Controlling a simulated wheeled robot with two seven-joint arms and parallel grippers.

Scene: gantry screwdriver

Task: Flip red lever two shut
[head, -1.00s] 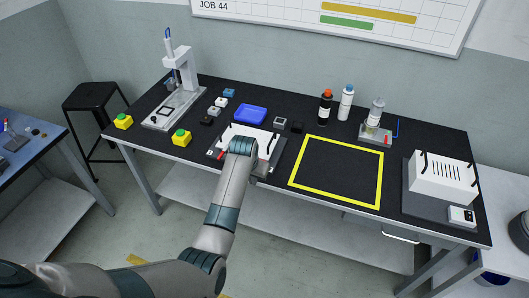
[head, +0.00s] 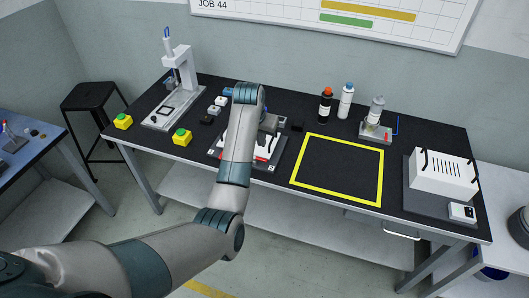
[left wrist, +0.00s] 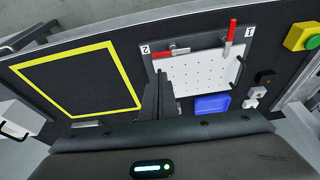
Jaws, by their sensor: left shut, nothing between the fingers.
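The white perforated fixture plate (left wrist: 195,75) sits on a dark base with a "2" label and a "1" label. Red lever two (left wrist: 175,51) is beside the "2" mark, its handle lying along the plate's edge. Red lever one (left wrist: 230,32), beside the "1", points outward, across that edge. My left gripper (left wrist: 159,78) is shut and empty, its fingertips near the plate's "2" corner, close to lever two. I cannot tell if they touch. In the head view my arm covers part of the white fixture (head: 226,146). My right gripper is not in view.
A blue tray (left wrist: 212,104) lies behind the fixture, near small blocks (left wrist: 252,98). A yellow square outline (head: 338,170) marks clear bench beside it. Yellow button boxes (head: 181,137), a screwdriver stand (head: 182,75), bottles (head: 326,106) and a white slotted box (head: 443,177) stand around.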

